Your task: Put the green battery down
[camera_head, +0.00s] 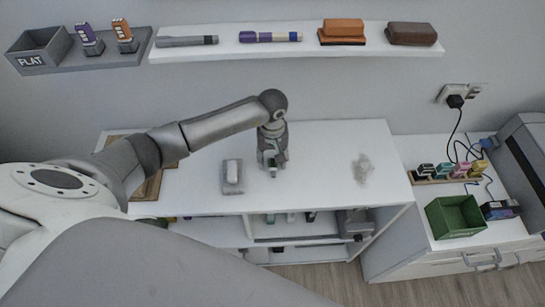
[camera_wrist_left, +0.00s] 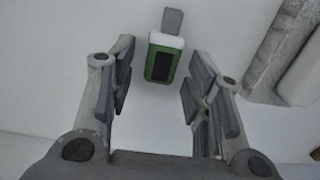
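The green battery (camera_wrist_left: 164,62) has a dark panel, a white band and a grey end. In the left wrist view it is against the white desk top (camera_wrist_left: 60,50). My left gripper (camera_wrist_left: 160,85) is open, with its fingers wide apart on either side of the battery's line and a gap to each. In the head view my left gripper (camera_head: 272,165) points down over the middle of the desk top (camera_head: 325,150). Only a hint of green shows at its fingertips there. Whether the battery touches the desk is hard to tell. My right gripper is not in view.
A grey holder with a white piece (camera_head: 232,176) stands left of the gripper. A clear crumpled item (camera_head: 362,168) lies to the right. A green bin (camera_head: 455,217) and a rack of coloured items (camera_head: 445,173) are on the right cabinet. Wall shelves (camera_head: 300,47) hang behind.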

